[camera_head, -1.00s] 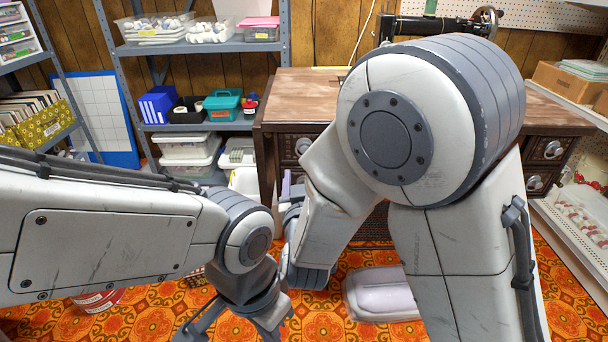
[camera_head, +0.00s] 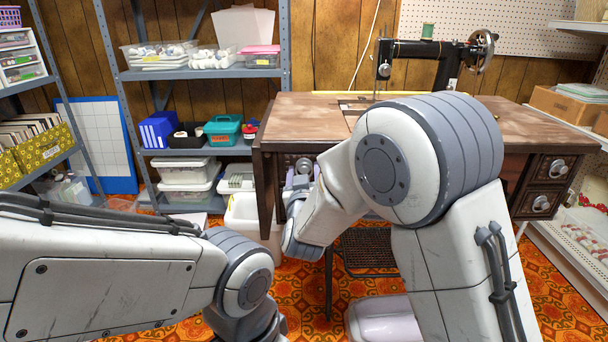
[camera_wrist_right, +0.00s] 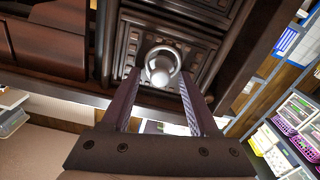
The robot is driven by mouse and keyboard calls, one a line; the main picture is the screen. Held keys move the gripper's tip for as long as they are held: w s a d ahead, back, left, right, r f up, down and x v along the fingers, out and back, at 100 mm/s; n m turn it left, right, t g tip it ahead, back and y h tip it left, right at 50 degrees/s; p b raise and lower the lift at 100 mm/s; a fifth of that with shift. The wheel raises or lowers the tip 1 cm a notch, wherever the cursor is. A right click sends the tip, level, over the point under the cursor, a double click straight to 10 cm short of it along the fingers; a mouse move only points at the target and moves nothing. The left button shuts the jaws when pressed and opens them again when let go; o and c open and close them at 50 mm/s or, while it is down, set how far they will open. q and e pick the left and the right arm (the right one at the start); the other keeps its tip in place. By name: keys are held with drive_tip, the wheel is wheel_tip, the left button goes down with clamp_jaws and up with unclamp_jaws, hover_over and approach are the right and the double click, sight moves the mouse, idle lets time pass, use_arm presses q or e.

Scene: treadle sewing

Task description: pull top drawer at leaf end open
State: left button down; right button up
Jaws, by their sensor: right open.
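The treadle sewing table (camera_head: 310,115) has a leaf (camera_head: 266,190) hanging at its left end. The top drawer at that end (camera_head: 289,159) is mostly hidden behind my right arm in the head view. In the right wrist view the carved drawer front (camera_wrist_right: 135,50) shows with its round ring-like knob (camera_wrist_right: 161,66). My right gripper (camera_wrist_right: 160,90) is open, with its fingers either side of and just short of the knob; I cannot tell whether they touch it. It also shows small in the head view (camera_head: 301,178). My left gripper is below the head view's bottom edge; only its arm shows.
A black sewing machine (camera_head: 430,62) stands on the table. Grey shelving (camera_head: 200,72) with bins is close to the table's left. A second drawer column (camera_head: 541,186) is at the right end. A pale lilac object (camera_head: 383,320) is on the orange floor.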

drive_tip(key=shift+c, duration=0.3)
clamp_jaws()
idle(1.1)
